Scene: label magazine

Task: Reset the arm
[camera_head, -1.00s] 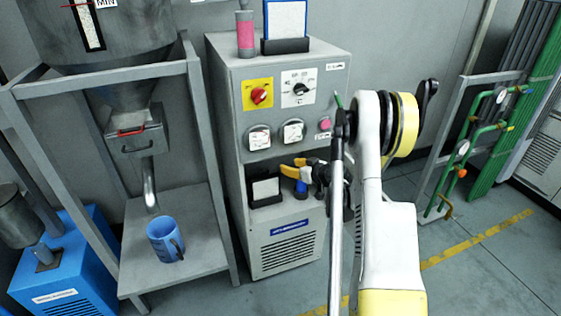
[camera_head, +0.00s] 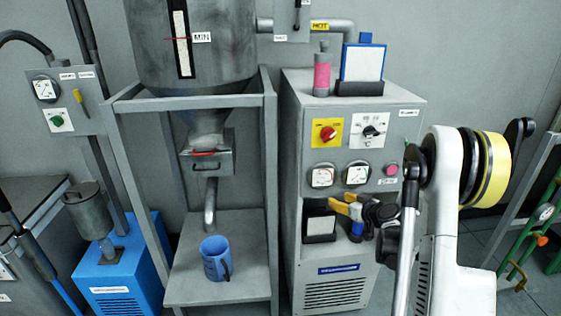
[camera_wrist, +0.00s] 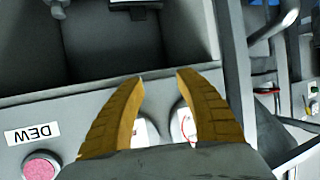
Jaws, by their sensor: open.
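My gripper (camera_head: 347,203) shows in the head view with yellow fingers, in front of the open recess of the grey control cabinet (camera_head: 291,150). In the wrist view my gripper (camera_wrist: 160,80) has its two yellow fingers apart, with nothing between the tips. The cabinet's front panel (camera_wrist: 80,110) lies behind the fingers there, with a pink button (camera_wrist: 41,166) at lower left and gauges partly hidden by the fingers. My white and yellow arm stands at the right of the head view.
A blue mug (camera_head: 214,262) stands on the grey stand's shelf (camera_head: 185,290) under the hopper (camera_head: 205,130). A pink bottle (camera_head: 322,72) and a blue-framed board (camera_head: 362,62) stand on the cabinet.

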